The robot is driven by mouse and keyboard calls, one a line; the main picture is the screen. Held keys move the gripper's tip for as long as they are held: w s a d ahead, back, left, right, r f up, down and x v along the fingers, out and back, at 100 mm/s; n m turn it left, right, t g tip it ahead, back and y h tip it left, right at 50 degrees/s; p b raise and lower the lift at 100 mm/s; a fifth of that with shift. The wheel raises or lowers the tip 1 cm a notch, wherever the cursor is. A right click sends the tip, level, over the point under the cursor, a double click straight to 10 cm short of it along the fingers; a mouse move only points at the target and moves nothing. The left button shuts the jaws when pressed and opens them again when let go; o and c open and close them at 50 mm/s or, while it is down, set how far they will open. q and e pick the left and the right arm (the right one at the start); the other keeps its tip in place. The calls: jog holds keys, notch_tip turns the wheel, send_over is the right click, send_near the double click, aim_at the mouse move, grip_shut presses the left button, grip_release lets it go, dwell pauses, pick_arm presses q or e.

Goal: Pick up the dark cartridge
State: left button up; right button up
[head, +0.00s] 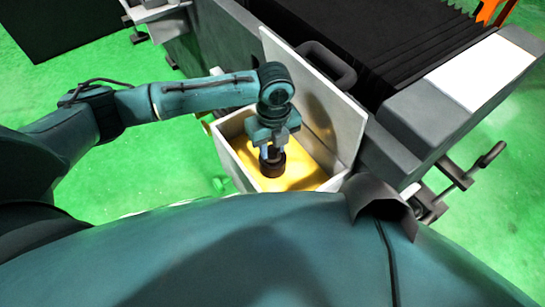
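The dark cartridge (271,167) is a short, round, dark brown piece with a narrower top. It is in the open light-walled box (232,160) with a yellow inside, near the middle of the picture. My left gripper (272,154) points down into the box, directly over the cartridge. Its two fingers are apart, one on each side of the cartridge's narrow top. I cannot tell whether they press on it, or whether the cartridge rests on the box floor. My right gripper is not in view.
The box's raised lid (318,105) stands upright just right of my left gripper. Behind it is the grey machine (415,110) with a dark bellows cover (400,40) and a crank handle (488,156) at the right. The green floor (150,170) is clear at the left.

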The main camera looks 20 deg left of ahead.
pick_arm(q)
grip_shut()
jog(key=shift+r, duration=0.15)
